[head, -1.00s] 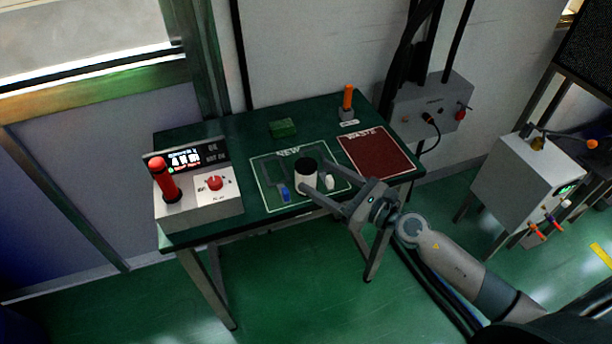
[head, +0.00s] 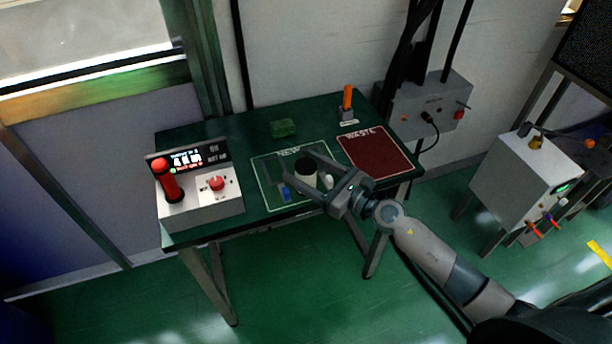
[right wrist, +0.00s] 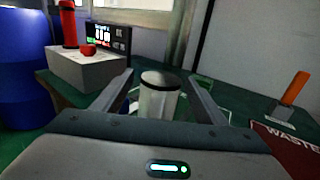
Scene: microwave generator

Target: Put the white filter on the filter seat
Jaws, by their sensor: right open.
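In the right wrist view the filter (right wrist: 158,102) stands between the two open fingers (right wrist: 161,78); gaps show on both sides, wider on the right. I cannot make out the filter seat for certain. My left gripper is not in view.
A control box (head: 202,208) with a red lever stands left, a green block (head: 283,128) behind. The red "WASTE" mat (head: 374,152) is right; a white cabinet (head: 523,180) stands far right.

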